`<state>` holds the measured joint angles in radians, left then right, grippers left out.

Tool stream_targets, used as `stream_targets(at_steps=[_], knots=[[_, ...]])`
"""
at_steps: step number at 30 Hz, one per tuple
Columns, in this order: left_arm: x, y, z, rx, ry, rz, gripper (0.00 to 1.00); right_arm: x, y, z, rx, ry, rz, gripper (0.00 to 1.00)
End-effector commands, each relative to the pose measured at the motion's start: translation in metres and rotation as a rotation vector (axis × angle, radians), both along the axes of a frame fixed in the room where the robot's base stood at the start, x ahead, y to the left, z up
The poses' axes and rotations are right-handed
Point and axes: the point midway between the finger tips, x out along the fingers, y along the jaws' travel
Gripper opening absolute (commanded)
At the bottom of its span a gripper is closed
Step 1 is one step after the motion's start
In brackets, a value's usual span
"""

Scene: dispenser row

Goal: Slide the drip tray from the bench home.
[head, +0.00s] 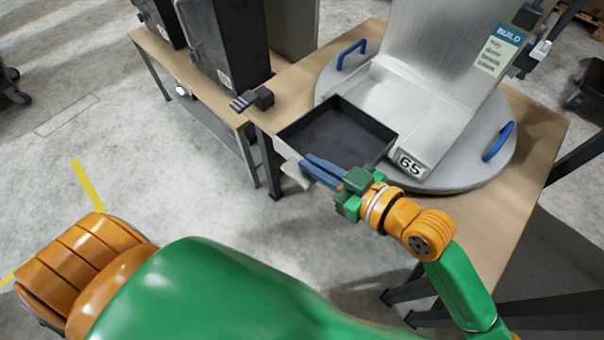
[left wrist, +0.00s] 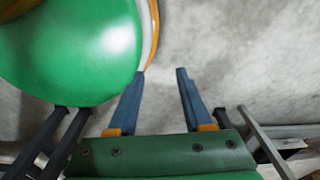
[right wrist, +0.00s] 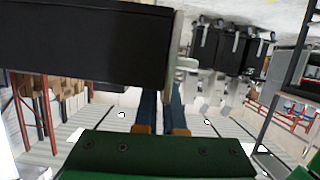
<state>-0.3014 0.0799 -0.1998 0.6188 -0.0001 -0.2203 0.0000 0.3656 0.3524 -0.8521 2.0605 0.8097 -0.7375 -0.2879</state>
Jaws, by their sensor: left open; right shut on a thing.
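The drip tray (head: 335,135) is a shallow black open box, empty inside. It is beside the pale metal dispenser (head: 425,100) marked 65, over the bench's near left edge; I cannot tell whether it touches the dispenser. My right gripper (head: 308,167) is shut on the tray's light grey handle (head: 296,175) at the near side. In the right wrist view the tray (right wrist: 85,45) fills the upper left, with the closed fingers at its pale handle (right wrist: 187,78). My left gripper (left wrist: 161,74) is open and empty above the floor; it does not show in the head view.
The dispenser stands on a round grey turntable (head: 470,178) with blue handles, on a wooden bench (head: 520,210). Black dispensers (head: 228,45) stand on another bench at the left. A small dark bracket (head: 252,99) juts out near the tray. The floor in front is clear.

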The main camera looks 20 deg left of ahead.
Motion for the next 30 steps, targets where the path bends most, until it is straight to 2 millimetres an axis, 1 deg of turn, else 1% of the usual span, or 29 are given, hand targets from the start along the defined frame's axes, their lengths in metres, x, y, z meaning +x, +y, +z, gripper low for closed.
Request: stream_targets(at_steps=[1, 10, 17, 21, 25, 30], knots=[[0.0, 0.0, -0.009, 0.0, -0.001, 0.0, 0.5, 0.006, -0.002, -0.004, 0.0, -0.005, -0.002, 0.0], [0.005, 0.003, -0.03, 0.003, -0.011, 0.005, 0.5, 0.037, -0.013, -0.005, -0.001, -0.005, -0.001, 0.0], [0.014, 0.016, -0.05, 0.023, -0.035, 0.014, 0.5, 0.061, -0.022, -0.007, 0.001, -0.004, -0.001, 0.0], [0.024, 0.021, -0.06, 0.03, -0.054, 0.019, 0.5, 0.075, -0.027, -0.008, 0.001, -0.004, -0.001, 0.0], [0.032, 0.024, -0.066, 0.034, -0.069, 0.023, 0.5, 0.084, -0.03, -0.007, 0.0, -0.002, 0.0, 0.0], [0.033, 0.03, -0.068, 0.043, -0.072, 0.027, 0.5, 0.088, -0.032, -0.005, 0.003, -0.002, 0.001, 0.0]])
